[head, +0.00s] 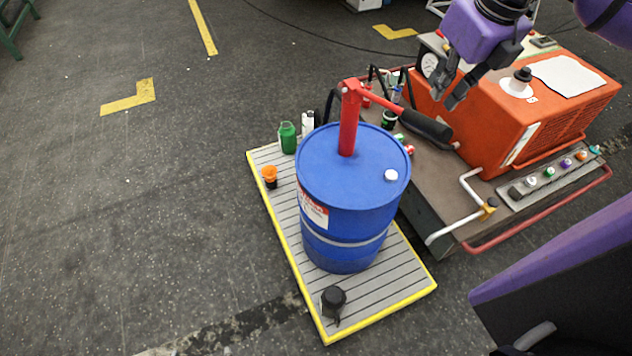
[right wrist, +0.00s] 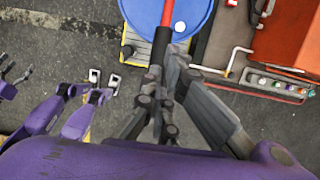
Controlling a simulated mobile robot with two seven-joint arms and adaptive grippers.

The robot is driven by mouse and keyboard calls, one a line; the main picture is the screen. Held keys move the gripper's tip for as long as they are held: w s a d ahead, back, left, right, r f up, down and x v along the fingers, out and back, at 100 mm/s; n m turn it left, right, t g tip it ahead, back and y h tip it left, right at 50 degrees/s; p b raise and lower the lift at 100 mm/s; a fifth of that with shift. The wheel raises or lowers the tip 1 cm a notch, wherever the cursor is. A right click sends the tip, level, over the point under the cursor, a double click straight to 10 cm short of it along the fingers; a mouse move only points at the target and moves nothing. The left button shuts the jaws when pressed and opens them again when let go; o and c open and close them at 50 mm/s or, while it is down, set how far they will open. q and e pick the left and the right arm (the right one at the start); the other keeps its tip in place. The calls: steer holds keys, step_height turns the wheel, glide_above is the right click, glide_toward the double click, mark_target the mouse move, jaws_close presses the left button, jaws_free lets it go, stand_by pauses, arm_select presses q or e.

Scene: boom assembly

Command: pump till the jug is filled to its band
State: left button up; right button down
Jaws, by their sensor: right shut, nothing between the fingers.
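A blue drum (head: 350,190) stands upright on a grey slatted platform. A red pump (head: 349,120) rises from its lid, and its lever ends in a black grip (head: 427,124) reaching right. A small black vessel with a handle (head: 333,300) stands at the platform's front; it may be the jug, but I see no band or fill level. My right gripper (head: 450,97) is shut and empty, above and to the right of the black grip in the head view. Dark finger-like parts (right wrist: 10,82) at the far left may be my left gripper.
A green bottle (head: 288,138) and an orange cup (head: 270,177) stand on the platform's left side. An orange machine (head: 500,115) sits on a cart to the right, with a red rail (head: 540,215) and a bent white pipe (head: 450,234). Floor to the left is clear.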

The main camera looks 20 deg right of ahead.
mark_target(426, 132)
steer(key=x, duration=0.3)
steer(key=shift+s+f, duration=0.3)
steer(key=shift+s, duration=0.1)
steer(key=x, duration=0.2)
steer(key=s+b+x, duration=0.1)
steer(key=x, duration=0.2)
steer(key=s+b+x, duration=0.1)
steer(key=x, duration=0.1)
steer(key=shift+w+d+f, duration=0.1)
steer(key=shift+f, duration=0.55)
steer(key=shift+w+r, duration=0.1)
steer(key=shift+r, duration=0.2)
steer(key=v, duration=0.3)
steer(key=w+p+v, duration=0.1)
steer(key=v, duration=0.3)
steer(key=w+p+v, duration=0.1)
steer(key=v, duration=0.2)
steer(key=shift+w+r, duration=0.2)
steer(key=shift+r, duration=0.5)
arm_select(q)
steer(key=shift+w+a+r, duration=0.35)
steer(key=shift+w+r, duration=0.2)
steer(key=shift+r, duration=0.05)
steer(key=shift+s, duration=0.1)
steer(key=shift+d+r, duration=0.1)
